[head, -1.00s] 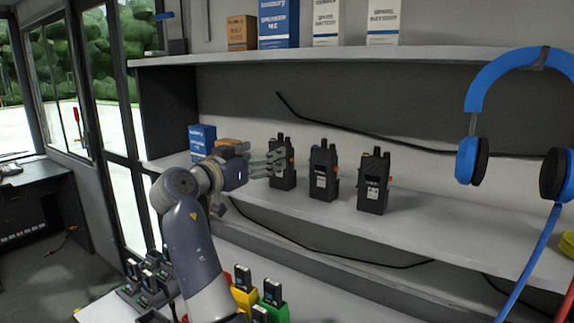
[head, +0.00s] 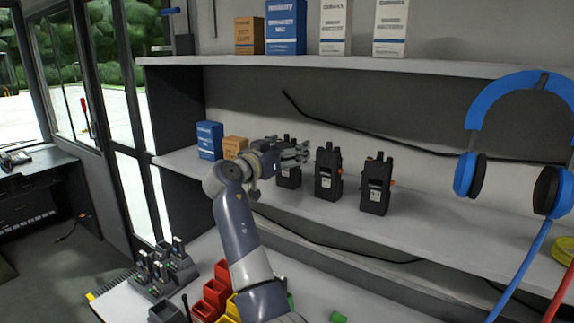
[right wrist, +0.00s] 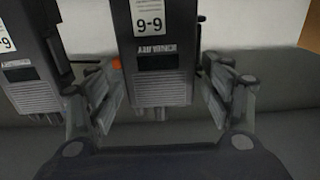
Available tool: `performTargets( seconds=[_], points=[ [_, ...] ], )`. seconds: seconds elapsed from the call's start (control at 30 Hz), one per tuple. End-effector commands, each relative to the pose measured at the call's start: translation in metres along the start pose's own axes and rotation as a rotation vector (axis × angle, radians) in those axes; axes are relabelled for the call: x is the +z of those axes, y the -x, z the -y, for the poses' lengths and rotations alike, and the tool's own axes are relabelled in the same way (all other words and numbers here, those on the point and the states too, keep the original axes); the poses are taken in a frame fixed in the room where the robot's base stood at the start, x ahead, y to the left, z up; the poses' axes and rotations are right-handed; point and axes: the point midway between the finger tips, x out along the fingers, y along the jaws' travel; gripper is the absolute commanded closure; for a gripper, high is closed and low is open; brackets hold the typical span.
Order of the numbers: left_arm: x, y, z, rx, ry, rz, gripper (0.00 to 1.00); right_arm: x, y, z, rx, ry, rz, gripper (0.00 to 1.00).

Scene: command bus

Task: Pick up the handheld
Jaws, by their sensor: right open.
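Three black handhelds stand upright in a row on the lower shelf: the left handheld (head: 289,180), the middle handheld (head: 328,174) and the right handheld (head: 376,187). My right gripper (head: 292,153) is at the left handheld and hides part of its upper body. In the right wrist view, a handheld (right wrist: 156,60) appears upside down between the spread fingers of my right gripper (right wrist: 160,95), with gaps beside it. Another handheld (right wrist: 30,75) shows at the left, outside the fingers. My left gripper is out of view.
Blue headphones (head: 470,175) hang at the right. Small blue (head: 209,140) and brown (head: 235,147) boxes stand left of the handhelds. The upper shelf (head: 350,67) overhangs them. Red bins (head: 214,292) and chargers (head: 163,270) are on the counter below.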

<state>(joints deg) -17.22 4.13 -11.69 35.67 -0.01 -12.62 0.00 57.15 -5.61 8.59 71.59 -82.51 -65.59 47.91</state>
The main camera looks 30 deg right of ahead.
Motion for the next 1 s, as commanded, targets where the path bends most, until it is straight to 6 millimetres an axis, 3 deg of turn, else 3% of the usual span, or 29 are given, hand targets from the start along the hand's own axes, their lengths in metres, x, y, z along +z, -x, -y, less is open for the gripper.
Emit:
performTargets(
  seconds=[0.07, 0.3, 0.4, 0.47, 0.67, 1.0],
  points=[
    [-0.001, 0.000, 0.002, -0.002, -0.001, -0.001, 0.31, 0.000, 0.001, 0.000, -0.001, 0.000, 0.000, 0.31],
    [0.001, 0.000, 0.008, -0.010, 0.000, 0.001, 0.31, 0.000, 0.001, 0.000, -0.001, -0.001, 0.000, 0.85],
    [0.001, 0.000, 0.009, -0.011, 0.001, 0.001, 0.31, -0.002, 0.001, 0.000, -0.001, -0.002, -0.003, 0.86],
    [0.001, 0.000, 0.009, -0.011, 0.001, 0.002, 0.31, -0.002, 0.001, 0.000, 0.000, -0.002, -0.003, 0.97],
    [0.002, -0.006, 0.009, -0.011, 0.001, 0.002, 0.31, -0.011, 0.001, 0.000, -0.001, -0.006, -0.004, 0.97],
    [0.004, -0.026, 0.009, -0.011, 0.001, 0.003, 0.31, -0.070, 0.001, 0.000, -0.001, -0.005, -0.004, 0.98]
  ],
)
